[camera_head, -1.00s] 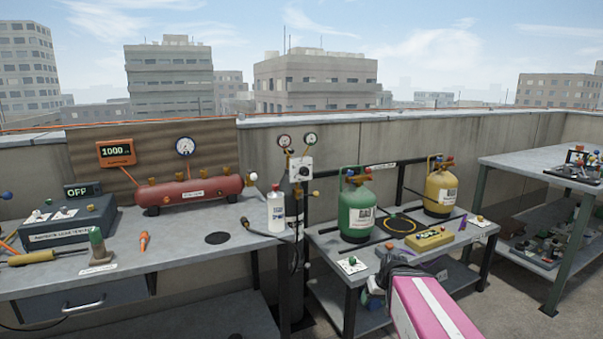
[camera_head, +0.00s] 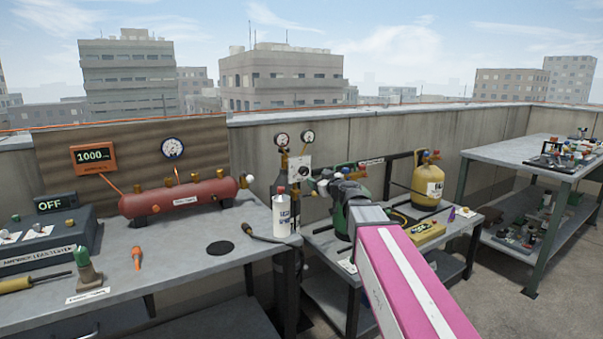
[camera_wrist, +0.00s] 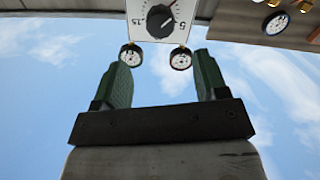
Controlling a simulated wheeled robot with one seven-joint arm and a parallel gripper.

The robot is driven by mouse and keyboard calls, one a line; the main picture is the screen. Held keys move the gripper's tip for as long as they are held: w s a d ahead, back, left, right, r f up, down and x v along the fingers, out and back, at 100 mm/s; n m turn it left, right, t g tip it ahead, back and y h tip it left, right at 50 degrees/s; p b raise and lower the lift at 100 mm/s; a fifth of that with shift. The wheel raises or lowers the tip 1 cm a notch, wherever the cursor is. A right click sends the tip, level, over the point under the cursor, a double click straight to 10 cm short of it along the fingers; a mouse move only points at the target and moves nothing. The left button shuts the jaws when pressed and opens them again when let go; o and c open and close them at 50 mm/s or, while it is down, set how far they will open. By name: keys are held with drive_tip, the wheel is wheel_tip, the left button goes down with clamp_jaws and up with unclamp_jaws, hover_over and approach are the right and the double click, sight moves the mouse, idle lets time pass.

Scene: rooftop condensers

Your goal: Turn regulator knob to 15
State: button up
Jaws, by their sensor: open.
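The gauges (camera_wrist: 131,55) show below the plate. My gripper (camera_wrist: 162,74) is open and empty, with green fingers apart and the knob beyond their tips.
A white bottle (camera_head: 284,214) and a hose stand close to the regulator on the left bench. A red tank (camera_head: 180,197) lies behind. A yellow cylinder (camera_head: 427,184) stands to the right. Open sky fills much of the wrist view.

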sight(306, 172)
drive_tip(key=x, duration=1)
drive_tip(key=shift+w+a+f, duration=0.1)
drive_tip(key=shift+w+a, duration=0.05)
drive_tip(key=shift+w, duration=0.1)
drive_tip(key=c, duration=0.9)
